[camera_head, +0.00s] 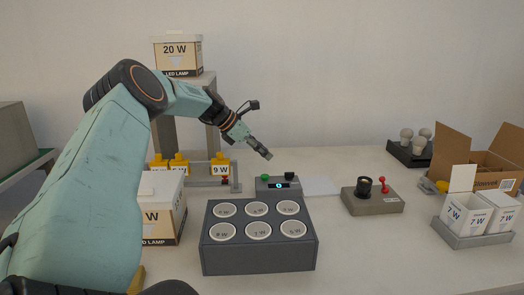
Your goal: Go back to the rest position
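My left arm comes in from the left, and its gripper (262,152) hangs in the air above and behind the dark grey test block (260,255). It points down to the right and touches nothing that I can make out. No bulb shows in it. Its fingers are seen nearly edge-on, so I cannot tell whether they are open or shut. My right gripper is not in view. The test block has several round white sockets with watt labels. A small grey control box (264,187) with a lit display and a green button stands behind it.
A grey tester (372,205) with a black socket and red lever stands right of centre. Farther right are a tray of white "7 W" boxes (467,239), an open cardboard box (480,172) and a dark bulb holder (405,155). LED lamp boxes (177,52) stand left.

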